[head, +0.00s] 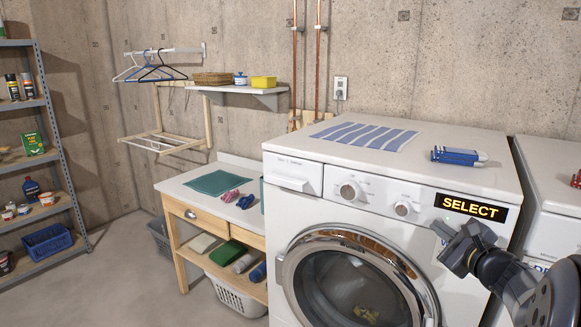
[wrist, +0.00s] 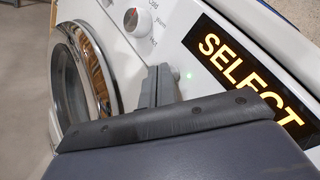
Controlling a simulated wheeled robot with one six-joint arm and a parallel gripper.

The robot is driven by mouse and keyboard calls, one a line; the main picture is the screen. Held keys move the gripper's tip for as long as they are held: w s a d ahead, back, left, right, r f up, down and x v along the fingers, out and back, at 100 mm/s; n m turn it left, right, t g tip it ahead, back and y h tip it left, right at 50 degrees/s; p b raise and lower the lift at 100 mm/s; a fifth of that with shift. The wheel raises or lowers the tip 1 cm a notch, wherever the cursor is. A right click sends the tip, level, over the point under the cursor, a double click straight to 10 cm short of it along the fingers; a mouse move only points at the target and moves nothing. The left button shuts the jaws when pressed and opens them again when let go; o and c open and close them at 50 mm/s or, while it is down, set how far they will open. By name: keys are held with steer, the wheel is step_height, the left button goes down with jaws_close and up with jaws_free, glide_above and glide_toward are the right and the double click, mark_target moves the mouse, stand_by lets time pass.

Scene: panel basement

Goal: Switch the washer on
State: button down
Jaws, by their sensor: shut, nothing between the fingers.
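The white washer (head: 300,212) stands at the right with its round door (head: 322,240) shut and some yellowish cloth inside. Its panel has a large dial (head: 350,190), a smaller knob (head: 403,209) and a lit display (head: 472,207) reading SELECT. The knob with a red mark (wrist: 131,18) and the display (wrist: 235,60) show in the wrist view. A small green light glows left of the display, also seen in the wrist view. My gripper (head: 447,256) is shut and empty, just in front of the panel below this light. Contact cannot be told.
A striped cloth (head: 362,135) and a blue-and-white item (head: 459,156) lie on the washer. A second white appliance (head: 550,190) stands close at right. A wooden table (head: 180,205) stands at left, with a metal shelf (head: 50,140) beyond.

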steer(key=shift+s+a, duration=0.3)
steer(key=shift+s, duration=0.15)
steer(key=shift+b, duration=0.35)
steer(key=shift+s+a+b, duration=0.35)
steer(key=shift+s+a, duration=0.2)
steer(key=shift+s, duration=0.3)
steer(key=shift+s+a+b, duration=0.4)
steer(key=shift+s+a, duration=0.15)
steer(key=shift+s, duration=0.25)
steer(key=shift+s+a+b, duration=0.35)
steer(key=shift+s+a, duration=0.2)
steer(key=shift+s, duration=0.3)
